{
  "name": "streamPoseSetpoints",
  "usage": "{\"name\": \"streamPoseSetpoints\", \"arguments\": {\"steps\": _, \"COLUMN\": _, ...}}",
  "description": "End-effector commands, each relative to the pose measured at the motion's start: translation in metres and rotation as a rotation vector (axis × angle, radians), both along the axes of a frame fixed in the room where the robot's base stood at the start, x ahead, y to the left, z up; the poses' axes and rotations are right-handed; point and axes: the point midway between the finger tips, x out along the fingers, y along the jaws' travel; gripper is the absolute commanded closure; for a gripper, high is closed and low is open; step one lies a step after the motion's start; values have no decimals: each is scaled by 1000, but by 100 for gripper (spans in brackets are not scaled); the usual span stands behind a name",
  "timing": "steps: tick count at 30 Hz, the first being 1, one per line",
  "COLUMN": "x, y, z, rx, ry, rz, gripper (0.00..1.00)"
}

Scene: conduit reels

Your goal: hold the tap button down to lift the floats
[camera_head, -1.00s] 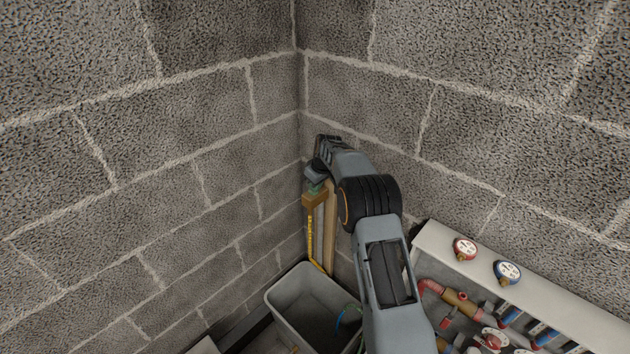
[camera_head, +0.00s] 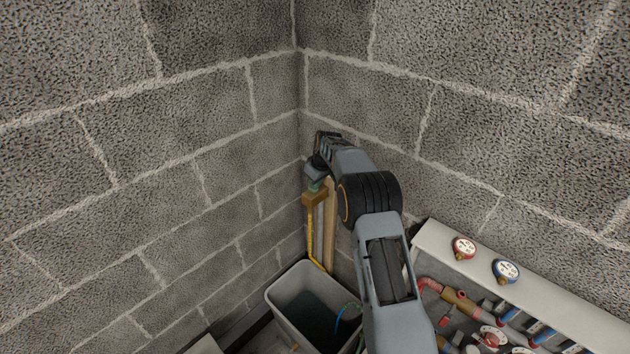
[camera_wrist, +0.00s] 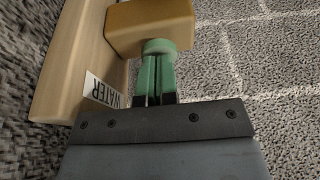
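A green tap button (camera_wrist: 160,46) sits at the brass-coloured tap block (camera_wrist: 150,22) in the wrist view. The block is on a wooden post, which carries a WATER label (camera_wrist: 103,92). In the head view the block (camera_head: 315,197) is near the corner, with a yellow pipe (camera_head: 311,238) running down from it. My gripper (camera_wrist: 157,62) has its narrow fingers together, tips against the button; nothing shows held between them. A grey tub (camera_head: 275,301) below holds dark water (camera_head: 312,314). I cannot make out floats clearly.
Block walls (camera_head: 230,170) meet just behind the post, close to my gripper. A pale ledge with a red gauge (camera_head: 464,248) and a blue gauge (camera_head: 506,271) stands at right, with pipes and valves below. A blue-green hose (camera_head: 343,318) curves at the tub's right side.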

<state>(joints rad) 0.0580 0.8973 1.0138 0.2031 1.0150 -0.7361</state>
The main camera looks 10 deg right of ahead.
Motion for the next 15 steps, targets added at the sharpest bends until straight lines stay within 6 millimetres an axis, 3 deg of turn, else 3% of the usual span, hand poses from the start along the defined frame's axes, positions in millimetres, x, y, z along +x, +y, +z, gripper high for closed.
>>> {"name": "streamPoseSetpoints", "arguments": {"steps": 4, "x": 0, "y": 1, "z": 37, "rx": 0, "ry": -6, "rz": 1, "gripper": 100}}
{"name": "streamPoseSetpoints", "arguments": {"steps": 15, "x": -15, "y": -11, "z": 98, "rx": -1, "ry": -12, "rz": 0, "gripper": 100}}
